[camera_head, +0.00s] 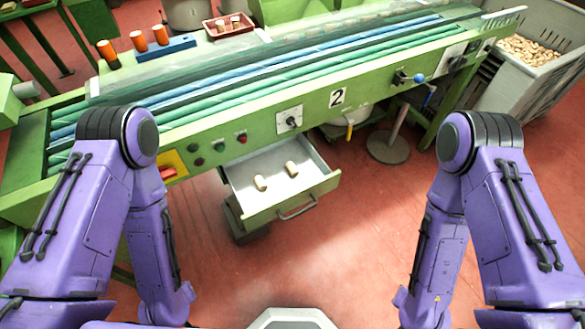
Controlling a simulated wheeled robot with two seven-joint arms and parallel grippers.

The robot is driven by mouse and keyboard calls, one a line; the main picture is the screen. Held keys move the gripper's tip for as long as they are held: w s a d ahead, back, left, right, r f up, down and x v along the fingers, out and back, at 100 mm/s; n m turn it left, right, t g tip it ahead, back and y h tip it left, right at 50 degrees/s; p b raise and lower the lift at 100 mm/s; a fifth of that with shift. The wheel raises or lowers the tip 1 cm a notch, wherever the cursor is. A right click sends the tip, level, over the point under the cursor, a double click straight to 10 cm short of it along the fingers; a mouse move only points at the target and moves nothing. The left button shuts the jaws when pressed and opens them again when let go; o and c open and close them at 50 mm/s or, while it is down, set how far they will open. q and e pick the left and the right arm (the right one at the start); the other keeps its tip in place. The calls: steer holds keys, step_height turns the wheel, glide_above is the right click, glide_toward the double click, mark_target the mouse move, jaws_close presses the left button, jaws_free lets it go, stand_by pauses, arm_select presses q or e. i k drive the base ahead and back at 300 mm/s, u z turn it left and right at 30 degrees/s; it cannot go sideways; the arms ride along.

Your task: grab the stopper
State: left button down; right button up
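Two cork stoppers lie in an open drawer (317,184) under the green machine. The left stopper (260,183) sits nearer the drawer's left side, and the right stopper (291,169) lies tilted to its right. The drawer has a grey inside, a green front and a dark handle (297,208). My two purple arms stand at the left and right of the picture, with forearms hanging down, well apart from the drawer. Neither gripper can be made out.
The green conveyor machine (337,99) spans the back, with knobs and buttons on its front. A red tray (230,27) with corks and several orange-brown cylinders (139,41) stand on top. A grey crate of corks (530,50) is at right. Red floor before the drawer is clear.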

mark_target(261, 183)
steer(key=k, duration=1.2)
steer(key=z, duration=0.6)
steer(key=i, duration=1)
steer(key=u, duration=0.4)
steer(key=i, duration=0.8)
steer(key=u, duration=0.65)
